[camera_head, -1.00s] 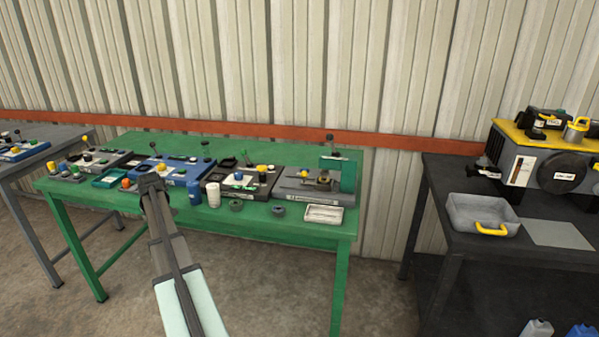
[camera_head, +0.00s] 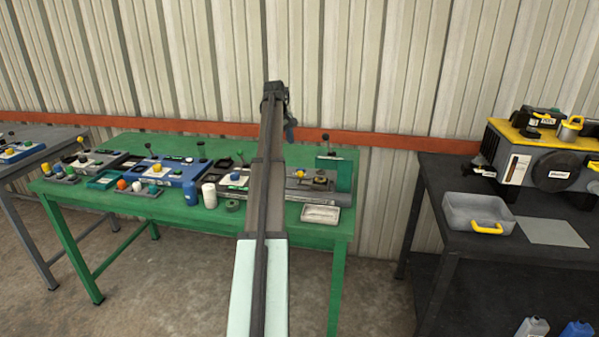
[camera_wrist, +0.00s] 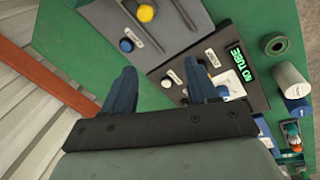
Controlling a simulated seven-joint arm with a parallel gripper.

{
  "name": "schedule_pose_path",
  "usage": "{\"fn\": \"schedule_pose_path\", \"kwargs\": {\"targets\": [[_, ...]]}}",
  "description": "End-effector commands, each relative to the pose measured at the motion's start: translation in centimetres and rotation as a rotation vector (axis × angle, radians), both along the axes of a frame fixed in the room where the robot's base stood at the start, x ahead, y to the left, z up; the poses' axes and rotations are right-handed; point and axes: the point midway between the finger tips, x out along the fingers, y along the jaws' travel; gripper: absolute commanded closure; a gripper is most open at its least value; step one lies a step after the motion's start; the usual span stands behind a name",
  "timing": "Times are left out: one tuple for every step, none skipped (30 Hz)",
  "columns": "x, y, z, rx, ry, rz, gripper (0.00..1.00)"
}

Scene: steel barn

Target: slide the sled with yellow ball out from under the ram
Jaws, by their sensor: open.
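The press stands at the right end of the green table, with a teal upright frame (camera_head: 343,172) and a black-knobbed lever (camera_head: 325,138). A yellow ball (camera_head: 300,173) shows at the left of its grey base, partly beside my arm. The sled body and the ram are too small to tell apart in the head view. In the wrist view a yellow ball (camera_wrist: 145,13) sits by a slot in a grey plate (camera_wrist: 170,30), at the top edge. My gripper (camera_wrist: 165,86) is open and empty, with its two blue fingers apart. In the head view my gripper (camera_head: 287,112) is raised above the table's back edge.
A device with a "NO TUBE" display (camera_wrist: 236,70) lies beside the grey plate. A pale tray (camera_head: 320,214) lies before the press. More devices fill the left; the corrugated wall is close behind.

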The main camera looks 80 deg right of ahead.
Motion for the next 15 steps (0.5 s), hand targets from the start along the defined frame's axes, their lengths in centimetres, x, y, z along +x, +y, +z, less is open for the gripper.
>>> {"fn": "schedule_pose_path", "kwargs": {"targets": [[-1.5,-0.4,0.3,0.018,0.007,-0.022,0.42],[-2.2,-0.4,0.3,0.028,0.011,-0.032,0.42],[-2.9,-0.5,0.4,0.038,0.015,-0.042,0.42],[-3.3,-0.4,0.5,0.045,0.016,-0.048,0.42],[-3.6,-0.4,0.5,0.049,0.018,-0.053,0.42],[-3.9,-0.5,0.4,0.053,0.021,-0.058,0.42],[-4.1,-0.5,0.4,0.056,0.021,-0.06,0.42],[-4.2,-0.5,0.2,0.058,0.022,-0.062,0.42],[-4.2,-0.5,-0.1,0.058,0.022,-0.063,0.42],[-4.3,-0.5,-0.3,0.058,0.022,-0.063,0.42],[-4.3,-0.5,-0.6,0.059,0.022,-0.063,0.42],[-4.3,-0.6,-1.2,0.06,0.023,-0.062,0.42],[-4.4,-0.6,-1.6,0.06,0.023,-0.062,0.42],[-4.4,-0.7,-2.0,0.06,0.023,-0.062,0.42],[-4.5,-0.8,-2.7,0.058,0.023,-0.062,0.42]]}}
